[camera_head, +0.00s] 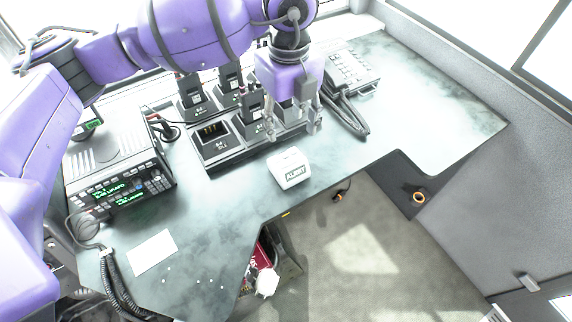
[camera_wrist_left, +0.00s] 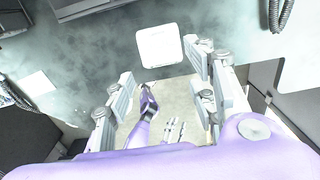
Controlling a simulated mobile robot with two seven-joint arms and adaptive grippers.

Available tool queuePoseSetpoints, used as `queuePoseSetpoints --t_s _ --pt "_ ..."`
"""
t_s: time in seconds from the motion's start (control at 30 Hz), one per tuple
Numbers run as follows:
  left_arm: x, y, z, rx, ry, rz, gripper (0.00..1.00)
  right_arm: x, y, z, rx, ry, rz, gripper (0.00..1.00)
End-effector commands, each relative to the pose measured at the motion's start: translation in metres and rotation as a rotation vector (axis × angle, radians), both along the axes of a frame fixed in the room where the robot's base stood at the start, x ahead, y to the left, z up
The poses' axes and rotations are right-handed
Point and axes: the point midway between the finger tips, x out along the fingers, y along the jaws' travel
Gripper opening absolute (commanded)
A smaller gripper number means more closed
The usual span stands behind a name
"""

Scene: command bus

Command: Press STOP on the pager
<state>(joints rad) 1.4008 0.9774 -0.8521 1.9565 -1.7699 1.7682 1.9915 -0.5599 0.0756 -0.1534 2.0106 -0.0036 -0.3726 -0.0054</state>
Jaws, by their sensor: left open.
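A small white box with a dark "ALERT" label (camera_head: 290,168) stands near the desk's front edge; it looks like the pager. No STOP wording is readable on it. In the left wrist view the white box (camera_wrist_left: 160,46) lies beyond the jaws, its label not visible. My left gripper (camera_head: 291,122) is open and empty, pointing down over the charger racks behind the box and apart from it. Its spread fingers (camera_wrist_left: 162,98) also show in the wrist view. Purple and pale parts, perhaps my right arm and gripper, show small between them.
Radios stand in a black charger rack (camera_head: 215,143) behind the box. A corded desk phone (camera_head: 346,75) is at the back right. A radio set (camera_head: 118,170) and white card (camera_head: 153,253) are at left. The desk right of the box is clear.

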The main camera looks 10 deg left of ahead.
Motion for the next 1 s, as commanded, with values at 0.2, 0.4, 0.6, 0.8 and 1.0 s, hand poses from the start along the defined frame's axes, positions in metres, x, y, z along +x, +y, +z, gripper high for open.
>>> queuePoseSetpoints --t_s 0.2,0.4,0.6,0.8,1.0 --pt "0.0000 0.0000 0.0000 0.000 0.000 0.000 0.18 0.0002 -0.0001 0.0001 0.000 0.000 0.000 0.40" --pt "0.0000 0.0000 0.0000 0.000 0.000 0.000 0.00 0.0002 -0.0001 0.0002 0.000 -0.001 0.000 0.40" --pt "0.0000 0.0000 0.0000 0.000 0.000 0.000 0.00 0.0003 -0.0001 0.0003 0.000 -0.001 0.000 0.40" --pt "0.0000 0.0000 0.0000 0.000 0.000 0.000 0.00 0.0004 -0.0001 0.0003 0.000 -0.001 0.000 0.40" --pt "0.0001 0.0001 0.0000 0.000 0.000 0.000 0.00 0.0005 -0.0001 0.0004 0.000 -0.001 0.000 0.40"
